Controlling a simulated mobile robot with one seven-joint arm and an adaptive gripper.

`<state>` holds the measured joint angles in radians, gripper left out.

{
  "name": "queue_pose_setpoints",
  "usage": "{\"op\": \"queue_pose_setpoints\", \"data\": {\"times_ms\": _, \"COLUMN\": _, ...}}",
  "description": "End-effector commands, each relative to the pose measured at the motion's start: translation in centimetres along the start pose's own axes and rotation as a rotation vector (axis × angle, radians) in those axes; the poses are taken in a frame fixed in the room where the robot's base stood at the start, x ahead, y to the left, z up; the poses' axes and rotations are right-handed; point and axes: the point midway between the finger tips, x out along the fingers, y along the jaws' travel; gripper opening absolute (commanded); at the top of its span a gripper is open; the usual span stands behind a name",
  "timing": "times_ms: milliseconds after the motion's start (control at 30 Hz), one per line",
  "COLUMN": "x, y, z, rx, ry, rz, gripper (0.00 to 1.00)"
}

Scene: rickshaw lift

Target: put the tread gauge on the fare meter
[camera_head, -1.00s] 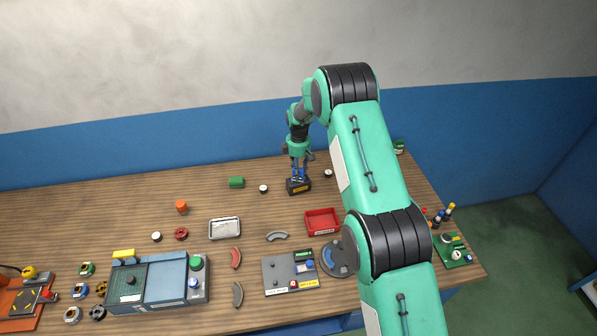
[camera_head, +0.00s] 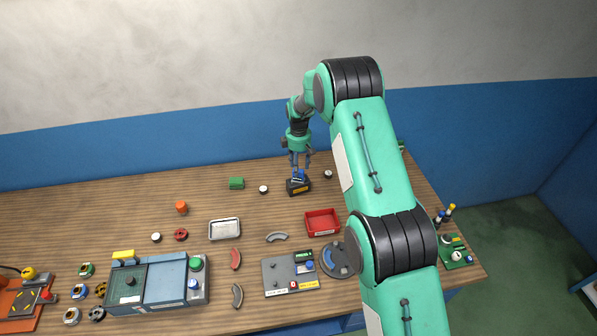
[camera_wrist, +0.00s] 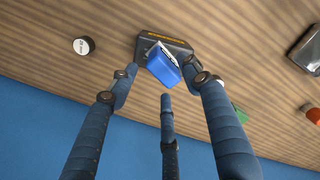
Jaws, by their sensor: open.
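A small blue block with a white face, which looks like the tread gauge (camera_head: 299,176), rests on top of the dark fare meter (camera_head: 298,188) near the back of the table. In the wrist view the blue gauge (camera_wrist: 164,70) sits turned relative to the black meter (camera_wrist: 150,48), which carries a yellow-orange label strip. My gripper (camera_head: 300,160) is just above them, its fingers spread. In the wrist view my gripper's fingers (camera_wrist: 160,80) stand apart around the gauge, with gaps at its sides. I cannot tell exactly how flat the gauge lies.
White-topped round pieces stand on both sides of the meter, one at left (camera_head: 263,189) and one at right (camera_head: 328,174). A red tray (camera_head: 321,222) and a metal tray (camera_head: 225,229) lie nearer.

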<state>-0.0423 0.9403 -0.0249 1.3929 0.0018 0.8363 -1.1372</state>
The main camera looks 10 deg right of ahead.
Motion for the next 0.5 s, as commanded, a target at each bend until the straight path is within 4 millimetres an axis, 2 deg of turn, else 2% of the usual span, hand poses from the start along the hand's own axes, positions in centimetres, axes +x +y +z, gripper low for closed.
{"op": "queue_pose_setpoints", "data": {"times_ms": 300, "x": -5.3, "y": 0.0, "z": 0.0, "rx": 0.000, "ry": 0.001, "rz": 0.001, "gripper": 0.48}}
{"op": "queue_pose_setpoints", "data": {"times_ms": 500, "x": -7.7, "y": 0.0, "z": 0.0, "rx": 0.000, "ry": 0.000, "rz": 0.001, "gripper": 0.48}}
